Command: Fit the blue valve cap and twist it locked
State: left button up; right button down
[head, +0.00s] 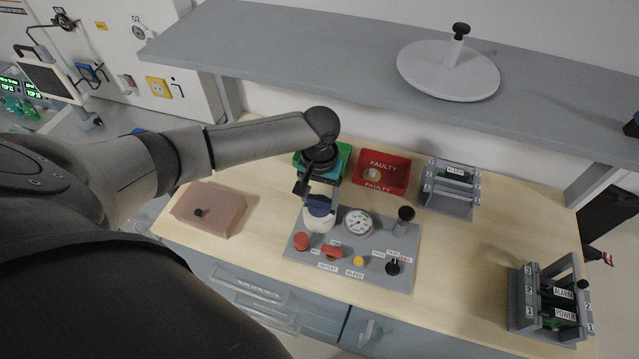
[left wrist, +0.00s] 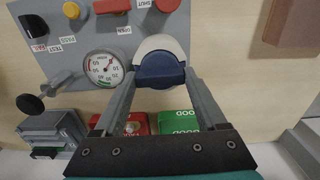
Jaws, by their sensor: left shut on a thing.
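The blue valve cap (head: 320,206) is over a round white fitting (head: 317,224) on the grey panel (head: 390,275). My left gripper (head: 318,196) comes down from behind and is shut on the cap. In the left wrist view, the cap (left wrist: 160,69) sits between my two fingers (left wrist: 158,82), with the white fitting (left wrist: 168,46) showing behind it. I cannot tell whether the cap is fully seated. A round pressure gauge (head: 358,222) is just right of the cap. My right gripper is not in view.
The panel carries a red knob (head: 302,241), a red lever (head: 332,252) and a black knob (head: 393,266). A red FAULTY bin (head: 383,158) and a green bin (left wrist: 180,134) stand behind. A pinkish box (head: 209,208) is left. The wooden bench is clear at right centre.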

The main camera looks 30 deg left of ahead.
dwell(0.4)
pick_arm(q)
jog(key=shift+r+m+p, duration=0.1)
jog(key=shift+m+p, duration=0.35)
jog(key=shift+m, duration=0.35)
jog(key=shift+m+p, duration=0.35)
jog(key=shift+m, duration=1.15)
jog(key=shift+m+p, duration=0.4)
jog(key=shift+m, duration=1.9)
